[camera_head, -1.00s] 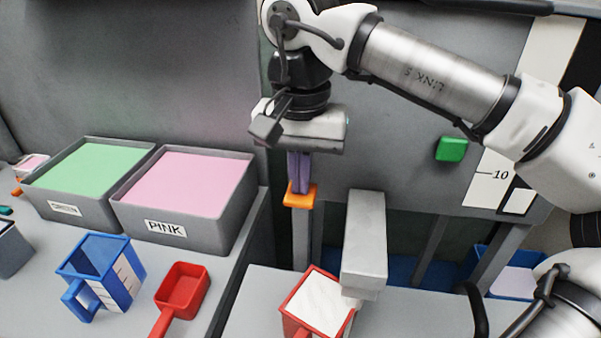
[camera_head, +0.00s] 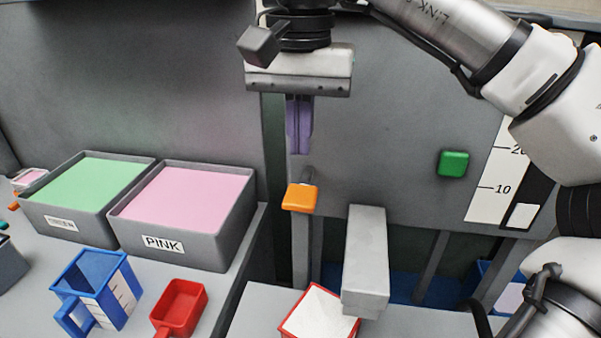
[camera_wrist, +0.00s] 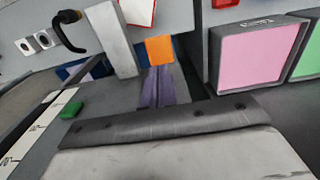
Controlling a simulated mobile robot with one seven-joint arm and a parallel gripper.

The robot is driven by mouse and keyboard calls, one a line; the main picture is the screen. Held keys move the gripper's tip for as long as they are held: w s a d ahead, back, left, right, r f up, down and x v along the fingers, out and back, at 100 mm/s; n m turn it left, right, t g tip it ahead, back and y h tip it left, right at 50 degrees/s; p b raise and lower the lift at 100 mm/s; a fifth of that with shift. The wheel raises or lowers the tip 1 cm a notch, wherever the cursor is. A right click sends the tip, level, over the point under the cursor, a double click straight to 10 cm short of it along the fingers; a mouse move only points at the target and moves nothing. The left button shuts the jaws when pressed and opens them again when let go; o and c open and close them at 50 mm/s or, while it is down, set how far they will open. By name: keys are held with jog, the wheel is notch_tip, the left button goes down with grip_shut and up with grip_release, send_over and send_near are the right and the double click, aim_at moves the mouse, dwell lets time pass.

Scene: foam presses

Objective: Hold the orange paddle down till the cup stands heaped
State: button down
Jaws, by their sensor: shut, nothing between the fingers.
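The orange paddle (camera_head: 299,198) sticks out from the grey press front. My gripper (camera_head: 299,152) is shut and empty, with its purple fingers pointing down, a little above the paddle and apart from it. In the wrist view the orange paddle (camera_wrist: 160,49) shows just past the fingertips (camera_wrist: 154,70). The red cup (camera_head: 320,312) stands below the grey spout block (camera_head: 366,260), and its top is filled with white foam. The cup's lower part is cut off by the frame edge. In the wrist view only a corner of the red cup (camera_wrist: 152,20) shows.
A green button (camera_head: 453,163) and a marked scale (camera_head: 490,190) are on the panel at right. Bins of green (camera_head: 63,225) and pink (camera_head: 157,255) stand at left, with a blue measuring cup (camera_head: 97,290) and a red scoop (camera_head: 181,307) in front.

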notch_tip(320, 180, up, 5)
jog(key=p, duration=0.2)
jog(key=shift+p, duration=0.35)
jog(key=shift+f, duration=0.1)
